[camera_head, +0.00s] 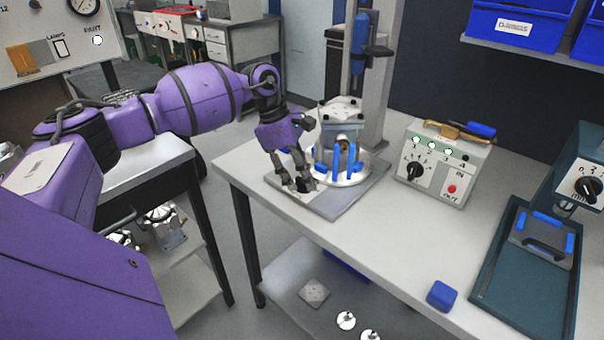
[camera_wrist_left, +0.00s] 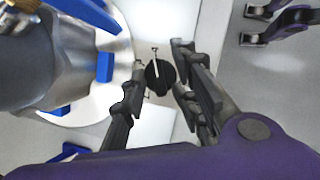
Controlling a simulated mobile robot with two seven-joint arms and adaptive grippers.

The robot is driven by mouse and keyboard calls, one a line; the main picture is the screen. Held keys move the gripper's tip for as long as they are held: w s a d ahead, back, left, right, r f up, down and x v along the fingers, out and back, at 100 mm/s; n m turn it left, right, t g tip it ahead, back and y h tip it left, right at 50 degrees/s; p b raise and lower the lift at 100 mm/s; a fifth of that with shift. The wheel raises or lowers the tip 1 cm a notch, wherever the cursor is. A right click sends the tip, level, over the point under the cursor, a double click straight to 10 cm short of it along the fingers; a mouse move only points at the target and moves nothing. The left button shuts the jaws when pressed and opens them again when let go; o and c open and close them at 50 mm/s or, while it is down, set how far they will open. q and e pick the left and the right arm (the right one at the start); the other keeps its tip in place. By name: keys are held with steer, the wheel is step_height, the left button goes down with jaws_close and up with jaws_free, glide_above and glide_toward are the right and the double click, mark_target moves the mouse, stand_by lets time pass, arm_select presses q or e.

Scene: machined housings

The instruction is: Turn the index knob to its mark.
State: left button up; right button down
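The index knob (camera_wrist_left: 160,77) is black and round with a pale pointer line. In the left wrist view it sits on a light plate beside the round metal base, and its line points toward the top of the picture, tilted slightly left. Small dark marks lie around it, too small to read. My left gripper (camera_wrist_left: 160,66) is open, with one finger on each side of the knob; I cannot tell whether either touches it. In the head view my left gripper (camera_head: 301,186) reaches down at the fixture's front left corner and mostly hides the knob.
A metal housing (camera_head: 341,116) with blue parts stands on the round base (camera_head: 352,177) just right of my gripper. A control box (camera_head: 443,163) with a black dial stands farther right. A blue block (camera_head: 441,295) lies near the table's front edge. The table middle is clear.

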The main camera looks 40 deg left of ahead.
arm_select(q)
steer(key=shift+r, duration=0.15)
steer(key=v, duration=1.2)
arm_select(e)
steer(key=shift+w, duration=0.2)
arm_select(q)
steer(key=shift+s+f, duration=0.1)
steer(key=shift+f, duration=0.1)
